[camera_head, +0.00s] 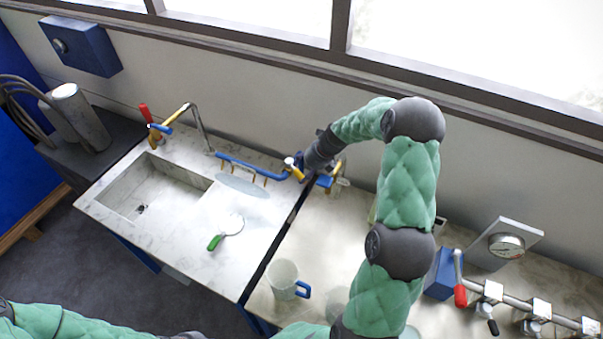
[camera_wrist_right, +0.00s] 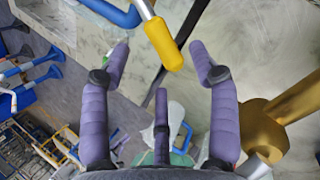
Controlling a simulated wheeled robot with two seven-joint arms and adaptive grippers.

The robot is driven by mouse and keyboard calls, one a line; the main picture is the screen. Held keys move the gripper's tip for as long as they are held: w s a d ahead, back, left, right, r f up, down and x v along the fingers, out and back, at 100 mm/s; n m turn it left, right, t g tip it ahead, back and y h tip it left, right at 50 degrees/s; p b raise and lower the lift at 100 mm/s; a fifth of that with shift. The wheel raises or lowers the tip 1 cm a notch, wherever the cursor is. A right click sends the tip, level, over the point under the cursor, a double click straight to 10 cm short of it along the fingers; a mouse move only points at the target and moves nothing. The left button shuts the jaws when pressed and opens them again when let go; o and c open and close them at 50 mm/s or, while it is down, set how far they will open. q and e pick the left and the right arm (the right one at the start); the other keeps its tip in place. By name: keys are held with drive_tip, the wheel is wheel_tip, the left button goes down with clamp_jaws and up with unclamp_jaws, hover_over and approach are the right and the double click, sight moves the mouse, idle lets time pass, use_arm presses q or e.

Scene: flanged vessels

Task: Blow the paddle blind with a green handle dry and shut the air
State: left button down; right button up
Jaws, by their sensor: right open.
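The paddle blind with a green handle (camera_head: 216,242) lies on the pale counter right of the sink, its round plate toward the back right. My right gripper (camera_head: 303,168) is at the back of the counter, at the right end of a blue pipe (camera_head: 246,168). In the right wrist view my right gripper (camera_wrist_right: 160,52) is open, and a yellow lever (camera_wrist_right: 163,45) lies between its fingertips, with gaps on both sides. My left gripper is out of view; only part of that arm shows at the lower left.
A sink (camera_head: 150,187) with a red-handled tap (camera_head: 146,113) is at the left. A clear jug with a blue handle (camera_head: 284,278) stands in front. A pressure gauge (camera_head: 506,246) and a pipe with a red lever (camera_head: 460,294) are at the right. A brass part (camera_wrist_right: 268,120) is close beside my right gripper.

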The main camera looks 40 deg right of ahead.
sight(297, 172)
drive_tip(key=v, duration=0.8)
drive_tip(key=c, duration=0.5)
drive_tip(key=shift+w+a+r+n, duration=0.1)
drive_tip(key=shift+a+r+n, duration=0.05)
drive_tip(key=shift+n, duration=0.35)
drive_tip(key=c, duration=0.5)
drive_tip(key=shift+w+a+f+n+g, duration=0.2)
drive_tip(key=shift+a+n+g, duration=0.1)
drive_tip(key=shift+n, duration=0.4)
clamp_jaws()
drive_tip(key=f+n+g+b, duration=0.1)
drive_tip(key=n, duration=0.1)
drive_tip(key=w+f+n+h+b, duration=0.1)
drive_tip(key=n, duration=0.2)
drive_tip(key=n+g+b, duration=0.1)
drive_tip(key=n, duration=0.1)
drive_tip(key=shift+w+a+f+g, duration=0.3)
drive_tip(key=shift+f, duration=0.1)
drive_tip(key=w+d+f+n+g+h, duration=0.1)
drive_tip(key=w+d+f+n+h, duration=0.1)
drive_tip(key=f+n, duration=0.6)
drive_tip(key=shift+w+n+g+h+b, duration=0.4)
drive_tip(key=shift+w+n+h, duration=0.2)
drive_tip(key=shift+h, duration=0.8)
